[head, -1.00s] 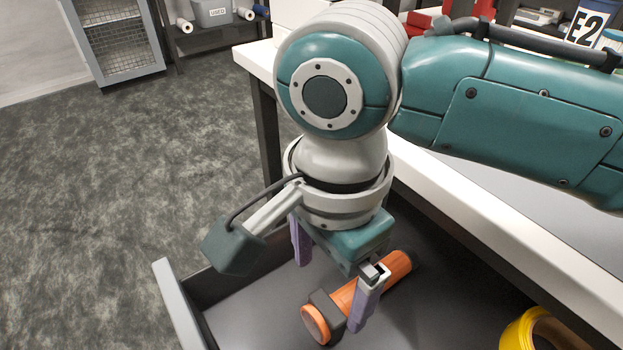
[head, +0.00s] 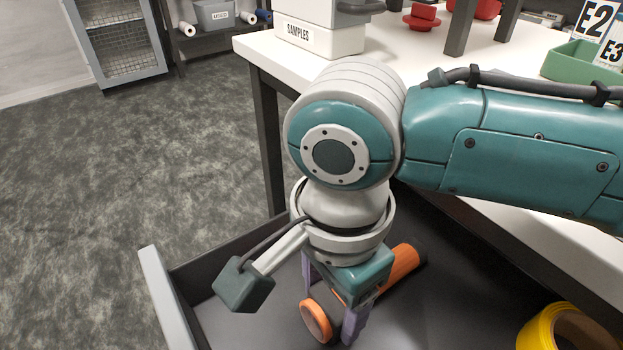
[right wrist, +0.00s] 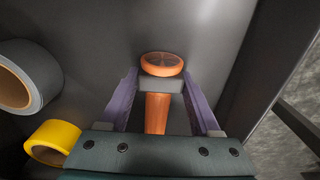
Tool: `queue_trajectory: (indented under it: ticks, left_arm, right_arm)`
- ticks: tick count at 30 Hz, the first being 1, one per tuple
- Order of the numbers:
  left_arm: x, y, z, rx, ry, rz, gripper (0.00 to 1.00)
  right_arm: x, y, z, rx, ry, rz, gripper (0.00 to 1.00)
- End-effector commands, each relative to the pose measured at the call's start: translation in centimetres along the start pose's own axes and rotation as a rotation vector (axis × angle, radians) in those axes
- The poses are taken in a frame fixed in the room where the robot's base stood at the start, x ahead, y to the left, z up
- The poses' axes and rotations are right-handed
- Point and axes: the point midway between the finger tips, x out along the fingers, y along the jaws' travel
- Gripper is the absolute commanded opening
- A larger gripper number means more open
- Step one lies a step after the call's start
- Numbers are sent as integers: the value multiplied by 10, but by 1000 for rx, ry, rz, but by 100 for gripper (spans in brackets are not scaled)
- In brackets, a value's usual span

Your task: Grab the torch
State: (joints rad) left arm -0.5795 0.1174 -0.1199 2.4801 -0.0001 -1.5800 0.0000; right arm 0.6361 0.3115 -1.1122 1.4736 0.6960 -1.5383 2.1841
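The torch is orange with a dark collar behind its round head (head: 316,321). It lies in the open dark drawer (head: 240,325), its dark tail end toward the bench. My right gripper (head: 331,316) points down over it, open, with one purple finger on each side. In the right wrist view the torch (right wrist: 157,112) runs between the two fingers of the gripper (right wrist: 159,76), with a small gap on each side near the collar. Part of the torch's body is hidden by the gripper in the head view. My left gripper is not in view.
A yellow tape roll (head: 567,329) lies in the drawer to the right; the right wrist view also shows a grey roll (right wrist: 28,78). The drawer's front wall (head: 172,300) and the white bench top (head: 420,62) border the space. A SAMPLES box (head: 318,38) stands on the bench.

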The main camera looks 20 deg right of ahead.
Motion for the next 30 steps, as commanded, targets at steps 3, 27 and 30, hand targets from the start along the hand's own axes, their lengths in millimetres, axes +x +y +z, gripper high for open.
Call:
queue_trajectory:
  ticks: [3, 27, 30]
  left_arm:
    - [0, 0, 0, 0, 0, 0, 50]
    - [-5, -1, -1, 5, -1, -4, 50]
    - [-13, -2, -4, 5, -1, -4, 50]
  right_arm:
    - [0, 0, 0, 0, 0, 0, 49]
    - [-6, 0, 0, 0, -1, 0, 0]
    - [-15, 0, 1, 0, -3, 1, 0]
